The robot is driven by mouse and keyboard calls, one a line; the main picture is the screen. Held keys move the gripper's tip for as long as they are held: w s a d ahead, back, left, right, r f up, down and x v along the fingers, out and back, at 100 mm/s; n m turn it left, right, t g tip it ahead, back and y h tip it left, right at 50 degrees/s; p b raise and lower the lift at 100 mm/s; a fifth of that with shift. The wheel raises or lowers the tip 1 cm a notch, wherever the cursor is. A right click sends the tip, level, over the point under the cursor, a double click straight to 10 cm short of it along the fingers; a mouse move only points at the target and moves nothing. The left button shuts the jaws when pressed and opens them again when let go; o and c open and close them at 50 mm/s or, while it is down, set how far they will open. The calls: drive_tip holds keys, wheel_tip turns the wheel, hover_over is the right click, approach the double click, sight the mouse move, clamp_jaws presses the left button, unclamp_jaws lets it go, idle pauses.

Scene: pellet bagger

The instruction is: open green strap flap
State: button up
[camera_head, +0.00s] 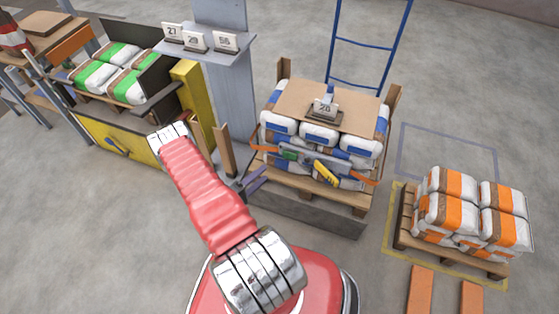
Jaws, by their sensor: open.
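A small green part (291,155), which looks like the green strap flap, sits at the left end of a grey strap device (312,159) on the front of the bag stack. An orange strap (265,149) runs out from it on both sides. A yellow part (325,174) hangs lower right of the green one. I cannot tell whether the green flap is raised or flat. My gripper (264,175), with dark purple fingers, is open and empty. It is left of and below the green flap in the picture, apart from it.
A grey post (232,100) and yellow guard (192,95) stand left. Orange-banded bags (455,205) lie right. Bare floor is front left.

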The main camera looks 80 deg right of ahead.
sight(284, 156)
drive_tip(key=x, duration=1.1)
drive_tip(key=shift+d, duration=0.15)
